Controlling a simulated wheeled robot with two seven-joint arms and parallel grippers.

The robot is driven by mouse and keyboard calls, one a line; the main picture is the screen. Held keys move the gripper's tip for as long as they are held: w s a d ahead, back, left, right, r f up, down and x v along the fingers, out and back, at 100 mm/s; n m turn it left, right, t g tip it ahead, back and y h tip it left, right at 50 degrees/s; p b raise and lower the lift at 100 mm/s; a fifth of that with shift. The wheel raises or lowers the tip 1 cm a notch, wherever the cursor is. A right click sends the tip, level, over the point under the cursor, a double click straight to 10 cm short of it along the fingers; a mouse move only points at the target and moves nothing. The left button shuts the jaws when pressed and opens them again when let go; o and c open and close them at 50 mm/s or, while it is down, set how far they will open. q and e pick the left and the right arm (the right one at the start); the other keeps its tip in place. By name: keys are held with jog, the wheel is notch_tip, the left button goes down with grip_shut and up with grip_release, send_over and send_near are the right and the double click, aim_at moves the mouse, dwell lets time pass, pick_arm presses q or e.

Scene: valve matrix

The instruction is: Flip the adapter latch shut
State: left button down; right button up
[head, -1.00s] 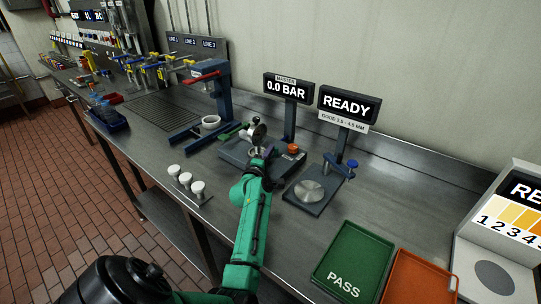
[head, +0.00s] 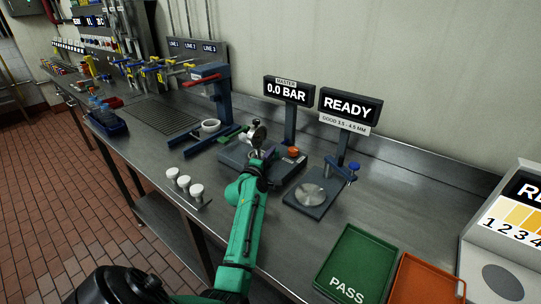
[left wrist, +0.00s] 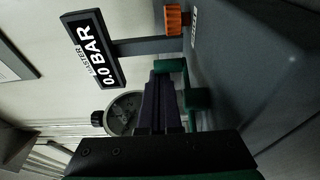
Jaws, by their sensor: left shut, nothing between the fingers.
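The test fixture is a dark grey block (head: 232,153) on the bench, below the 0.0 BAR display. The arm and fingers hide part of the fixture.
An orange knob (head: 293,151) sits on the fixture's right end. The 0.0 BAR display (head: 288,91) rises behind. A blue press (head: 214,105) stands left, a gauge stand (head: 313,195) right. White caps (head: 184,182) line the front. A green PASS tray (head: 355,262) lies front right.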

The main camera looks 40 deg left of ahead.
pick_arm(q)
jog(key=shift+s+d+f+m+t+h+b, duration=0.1)
jog(key=shift+d+f+m+t+h+b, duration=0.1)
jog(key=shift+m+h+b, duration=0.9)
jog(key=shift+s+d+f+m+t+h+b, duration=0.15)
jog(key=shift+m+h+b, duration=0.45)
jog(key=shift+h+b, duration=0.9)
jog(key=shift+w+b, duration=0.1)
jog(key=shift+b, duration=0.25)
jog(key=shift+d+r, duration=0.1)
jog(key=shift+r, duration=0.1)
jog(key=shift+d+r, duration=0.2)
jog(key=shift+d, duration=0.05)
jog(key=shift+s+d+p, duration=0.15)
jog(key=shift+s+p, duration=0.15)
jog(key=shift+p, duration=0.35)
jog(key=shift+s, duration=0.1)
